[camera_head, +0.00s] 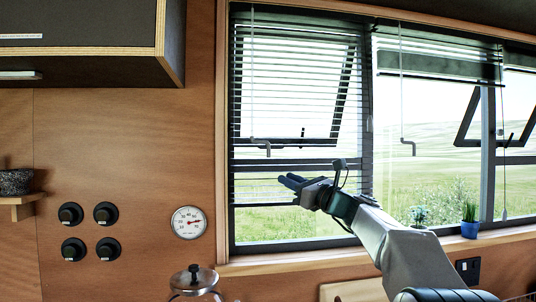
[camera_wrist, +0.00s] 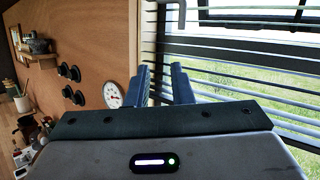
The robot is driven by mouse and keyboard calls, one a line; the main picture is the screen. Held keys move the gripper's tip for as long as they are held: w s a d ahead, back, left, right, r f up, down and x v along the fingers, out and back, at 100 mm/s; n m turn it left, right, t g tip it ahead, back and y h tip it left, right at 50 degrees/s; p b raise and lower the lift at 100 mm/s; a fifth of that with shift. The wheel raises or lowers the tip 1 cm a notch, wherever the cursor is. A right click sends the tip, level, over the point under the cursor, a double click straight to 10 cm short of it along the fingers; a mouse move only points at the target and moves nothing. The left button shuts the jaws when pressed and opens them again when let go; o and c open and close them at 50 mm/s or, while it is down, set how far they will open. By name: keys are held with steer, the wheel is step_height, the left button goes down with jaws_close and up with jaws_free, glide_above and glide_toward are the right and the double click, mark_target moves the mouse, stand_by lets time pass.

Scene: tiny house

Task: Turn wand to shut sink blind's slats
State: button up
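The lowered blind (camera_head: 290,75) hangs over the left window pane, with thin dark slats and bright gaps between them. Its pale, thin wand (camera_head: 252,90) hangs near the blind's left side and ends in a grey crank handle (camera_head: 262,143). My gripper (camera_head: 288,181) is below and slightly right of that handle, in front of the lower slats. In the wrist view, the two blue fingers of my gripper (camera_wrist: 162,82) stand apart with nothing seen between them. Slats of the blind (camera_wrist: 235,80) fill the right side there.
A second wand with a crank handle (camera_head: 408,146) hangs by the raised middle blind (camera_head: 437,62). Potted plants (camera_head: 470,228) stand on the sill. A round dial (camera_head: 188,222) and black knobs (camera_head: 105,213) are on the left wall. A metal lidded pot (camera_head: 194,280) is below.

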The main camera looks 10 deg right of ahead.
mark_target(269, 151)
steer(key=w+a+r+p, duration=0.1)
steer(key=w+r+p, duration=0.1)
steer(key=w, duration=0.1)
steer(key=w+a+r+m+t+p, duration=0.1)
steer(key=w+r+p, duration=0.2)
steer(key=w, duration=0.1)
steer(key=w+a+r+m+p, duration=0.1)
steer(key=w+a+r+p, duration=0.1)
steer(key=w, duration=0.2)
steer(key=shift+w+a+r+p, duration=0.1)
steer(key=shift+w+r+p, duration=0.05)
steer(key=shift+r+p, duration=0.2)
steer(key=shift+f, duration=0.1)
jaws_close()
